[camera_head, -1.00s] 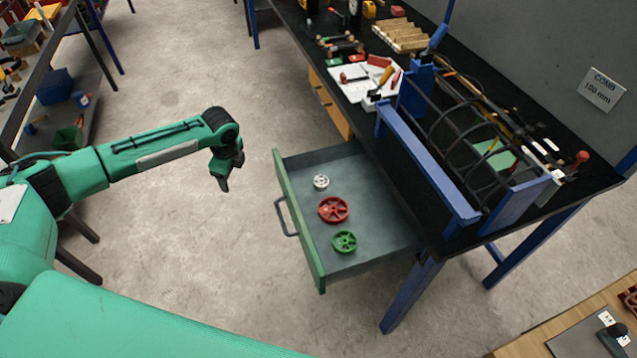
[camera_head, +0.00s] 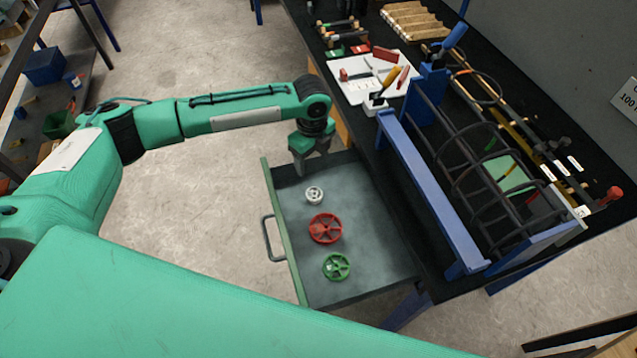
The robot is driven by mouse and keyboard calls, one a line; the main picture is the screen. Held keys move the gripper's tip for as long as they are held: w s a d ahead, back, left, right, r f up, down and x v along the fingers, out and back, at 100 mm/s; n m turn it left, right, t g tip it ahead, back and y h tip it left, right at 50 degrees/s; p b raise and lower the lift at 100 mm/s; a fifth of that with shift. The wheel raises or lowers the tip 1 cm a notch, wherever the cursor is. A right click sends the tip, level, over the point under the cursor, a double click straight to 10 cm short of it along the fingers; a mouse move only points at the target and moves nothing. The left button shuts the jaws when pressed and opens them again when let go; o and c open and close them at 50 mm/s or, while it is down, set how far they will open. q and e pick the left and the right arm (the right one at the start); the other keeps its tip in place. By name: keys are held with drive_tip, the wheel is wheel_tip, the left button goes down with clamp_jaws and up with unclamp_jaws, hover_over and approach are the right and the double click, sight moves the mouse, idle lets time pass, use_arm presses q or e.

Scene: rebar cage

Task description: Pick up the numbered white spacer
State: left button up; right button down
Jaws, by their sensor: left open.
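The white spacer (camera_head: 314,195) is a small wheel-shaped ring lying in the open drawer (camera_head: 372,268), near its back end in the picture. Any number on it is too small to read. A larger red spacer (camera_head: 325,229) and a green spacer (camera_head: 337,266) lie below it in a row. My left gripper (camera_head: 311,170) is open and empty, pointing down over the drawer's upper end. It appears just above the white spacer in the picture, apart from it. My right gripper is not in view.
The drawer's green front with its handle (camera_head: 270,240) faces left. The workbench to the right carries a blue-framed rebar cage (camera_head: 480,160) and a white tray (camera_head: 360,82) with tools. Open concrete floor (camera_head: 190,220) lies left of the drawer.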

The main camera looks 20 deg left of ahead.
use_arm(q)
hover_over(314, 193)
drive_tip(key=f, duration=0.4)
drive_tip(key=f+p, duration=0.1)
drive_tip(key=f, duration=0.1)
drive_tip(key=shift+w+a, duration=0.2)
drive_tip(key=shift+a, duration=0.05)
drive_tip(key=shift+s+d+f+p, duration=0.1)
drive_tip(key=shift+f+p, duration=0.25)
drive_tip(key=shift+f, duration=1)
drive_tip(key=f, duration=0.1)
drive_tip(key=f+p, duration=0.1)
drive_tip(key=f, duration=0.1)
drive_tip(key=shift+s+d+f, duration=0.15)
drive_tip(key=shift+s+f, duration=0.05)
drive_tip(key=shift+f, duration=0.4)
drive_tip(key=c, duration=0.9)
drive_tip(key=shift+c, duration=0.8)
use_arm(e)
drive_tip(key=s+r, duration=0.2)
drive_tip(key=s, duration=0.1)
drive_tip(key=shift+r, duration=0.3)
